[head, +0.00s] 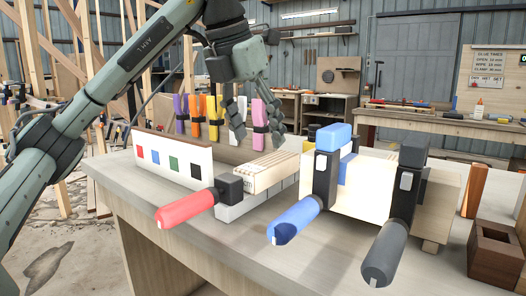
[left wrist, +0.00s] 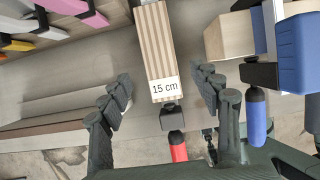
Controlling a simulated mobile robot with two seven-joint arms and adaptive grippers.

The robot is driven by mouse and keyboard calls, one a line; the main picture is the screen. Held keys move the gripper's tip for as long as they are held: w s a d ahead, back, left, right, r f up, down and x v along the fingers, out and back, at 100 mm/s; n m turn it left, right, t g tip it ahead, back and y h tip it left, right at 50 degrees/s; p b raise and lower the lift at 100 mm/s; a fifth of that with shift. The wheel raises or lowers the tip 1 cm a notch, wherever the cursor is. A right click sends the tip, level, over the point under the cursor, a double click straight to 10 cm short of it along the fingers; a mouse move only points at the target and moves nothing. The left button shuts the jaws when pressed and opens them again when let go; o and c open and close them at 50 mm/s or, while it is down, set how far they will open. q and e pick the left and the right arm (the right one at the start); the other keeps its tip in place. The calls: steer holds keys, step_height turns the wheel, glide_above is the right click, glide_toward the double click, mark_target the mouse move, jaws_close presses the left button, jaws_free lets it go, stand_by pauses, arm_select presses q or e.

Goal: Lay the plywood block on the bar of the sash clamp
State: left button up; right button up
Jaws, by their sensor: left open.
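The plywood block (head: 272,171) is pale with a striped, layered face. It appears to lie lengthwise over the pale bar of the red-handled sash clamp (head: 188,210), behind its dark head; whether it touches the bar all along is hard to tell. In the left wrist view the striped block (left wrist: 157,50) has a "15 cm" label at its near end, by the clamp's dark head (left wrist: 173,117). My left gripper (head: 257,134) is open above the block. In the left wrist view its fingers (left wrist: 163,78) stand apart on either side, clear of the block. My right gripper is not in view.
Blue- and grey-handled clamps (head: 293,221) hold a pale wood piece on the right. A cream board with coloured squares (head: 172,158) and a row of coloured clamps (head: 196,109) stand left and behind. A brown wooden box (head: 495,258) sits front right.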

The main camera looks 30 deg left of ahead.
arm_select(q)
steer(key=v, duration=0.3)
steer(key=shift+r+p, duration=0.2)
steer(key=shift+p, duration=0.2)
steer(key=shift+s+r, duration=0.3)
steer(key=shift+r, duration=0.25)
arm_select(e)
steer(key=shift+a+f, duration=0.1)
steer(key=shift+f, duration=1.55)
